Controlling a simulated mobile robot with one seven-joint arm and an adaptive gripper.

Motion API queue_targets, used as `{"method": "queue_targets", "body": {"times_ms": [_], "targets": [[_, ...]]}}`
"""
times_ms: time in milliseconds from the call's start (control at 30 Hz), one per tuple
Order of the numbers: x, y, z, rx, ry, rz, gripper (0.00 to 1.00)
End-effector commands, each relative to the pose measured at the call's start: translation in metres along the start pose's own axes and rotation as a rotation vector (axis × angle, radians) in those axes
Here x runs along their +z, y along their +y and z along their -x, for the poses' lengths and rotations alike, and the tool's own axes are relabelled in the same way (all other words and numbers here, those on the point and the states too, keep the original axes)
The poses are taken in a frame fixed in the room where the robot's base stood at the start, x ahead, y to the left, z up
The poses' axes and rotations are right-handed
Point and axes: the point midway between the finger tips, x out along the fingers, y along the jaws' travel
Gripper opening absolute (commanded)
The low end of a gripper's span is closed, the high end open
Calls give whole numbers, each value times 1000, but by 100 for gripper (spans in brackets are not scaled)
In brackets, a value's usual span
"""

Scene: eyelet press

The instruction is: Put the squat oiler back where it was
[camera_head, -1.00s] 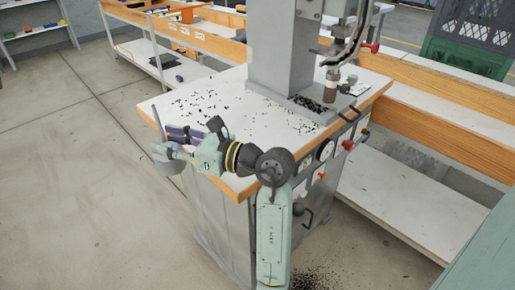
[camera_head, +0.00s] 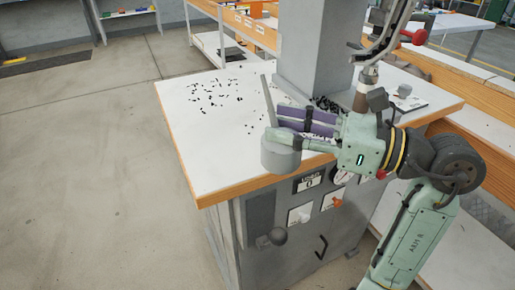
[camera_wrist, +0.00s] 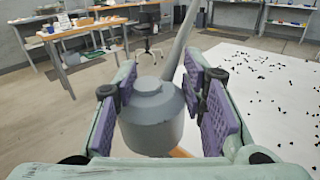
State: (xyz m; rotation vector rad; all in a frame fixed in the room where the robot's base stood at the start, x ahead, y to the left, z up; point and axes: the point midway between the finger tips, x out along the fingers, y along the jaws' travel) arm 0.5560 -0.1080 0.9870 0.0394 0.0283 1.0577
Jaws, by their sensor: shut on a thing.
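The squat oiler is a grey, short round can with a long thin spout; its body (camera_head: 281,152) shows in the head view at the front edge of the press table. My gripper (camera_head: 290,135) is shut on the oiler, which looks upright, its spout pointing up. In the wrist view the oiler (camera_wrist: 152,115) sits between the purple pads of my gripper (camera_wrist: 165,100), and its spout leans up and to the right. In the head view the oiler overlaps the white table top (camera_head: 215,150); I cannot tell its height above it.
The grey press column (camera_head: 318,50) stands behind my gripper, with the press head (camera_head: 368,78) to the right. Small black eyelets (camera_head: 215,90) are scattered on the table's left part. The table's front left corner is clear. Knobs and gauges (camera_head: 308,182) line the front panel.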

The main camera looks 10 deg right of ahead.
Motion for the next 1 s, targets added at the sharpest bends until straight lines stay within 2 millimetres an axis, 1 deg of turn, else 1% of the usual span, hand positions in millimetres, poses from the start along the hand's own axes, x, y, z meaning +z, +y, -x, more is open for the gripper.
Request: {"method": "queue_targets", "body": {"times_ms": [133,233,600,700,833,933,1000], "targets": [[0,5,-3,19,0,1,0],[1,0,-17,23,0,-2,0],[-4,-37,-108,24,0,-3,0],[-7,-46,-128,22,0,-2,0],[-9,-53,-143,19,-1,0,0],[-12,-55,-147,17,-1,0,0],[-18,-56,-147,16,-1,-3,0]]}}
